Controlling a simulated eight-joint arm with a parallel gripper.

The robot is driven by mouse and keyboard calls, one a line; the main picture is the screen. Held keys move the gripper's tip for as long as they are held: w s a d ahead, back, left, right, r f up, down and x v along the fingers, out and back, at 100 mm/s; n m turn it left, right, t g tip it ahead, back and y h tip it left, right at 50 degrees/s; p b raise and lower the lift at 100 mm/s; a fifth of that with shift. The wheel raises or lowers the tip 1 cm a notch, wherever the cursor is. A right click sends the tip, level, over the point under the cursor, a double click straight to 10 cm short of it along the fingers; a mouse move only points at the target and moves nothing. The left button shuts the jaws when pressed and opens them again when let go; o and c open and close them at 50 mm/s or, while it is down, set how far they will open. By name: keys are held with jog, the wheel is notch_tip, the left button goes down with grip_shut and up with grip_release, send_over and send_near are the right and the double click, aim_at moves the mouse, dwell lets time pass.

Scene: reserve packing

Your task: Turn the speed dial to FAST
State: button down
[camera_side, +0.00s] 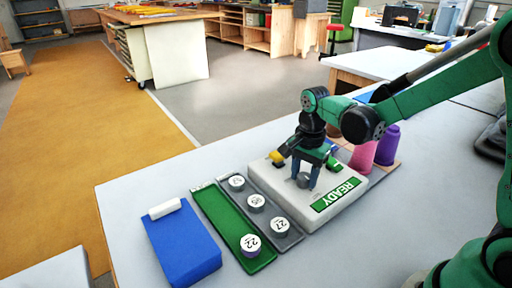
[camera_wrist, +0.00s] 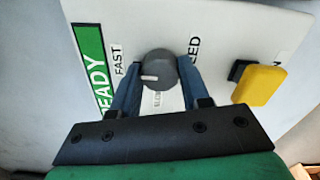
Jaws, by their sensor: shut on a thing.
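The speed dial (camera_wrist: 160,66) is a round grey knob with a white mark, on a white control box (camera_side: 262,172). In the wrist view the mark points left, on the side of the FAST label (camera_wrist: 118,61). A partly hidden label, seemingly SLOW, lies below the dial, and the SPEED label (camera_wrist: 194,50) is partly covered at right. My gripper (camera_wrist: 157,80) has its two blue fingers on either side of the dial, shut on it. In the side view my gripper (camera_side: 304,176) points down at the dial (camera_side: 303,181).
A green READY panel (camera_side: 338,195) and a yellow switch (camera_wrist: 259,85) are on the box. Pink (camera_side: 364,156) and purple (camera_side: 387,146) cones stand behind. A grey tray (camera_side: 291,240) and green tray (camera_side: 222,217) hold numbered pucks. A blue block (camera_side: 184,245) lies at left.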

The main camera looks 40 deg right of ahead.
aim_at(304, 176)
jog(key=shift+c, duration=2.1)
grip_release()
jog(key=shift+r, duration=2.85)
jog(key=s+a+r+n+t, duration=0.2)
jog(key=s+n+t, duration=0.4)
jog(key=n, duration=0.9)
jog(key=shift+s+r+t, duration=0.2)
jog(key=shift+r+t, duration=0.4)
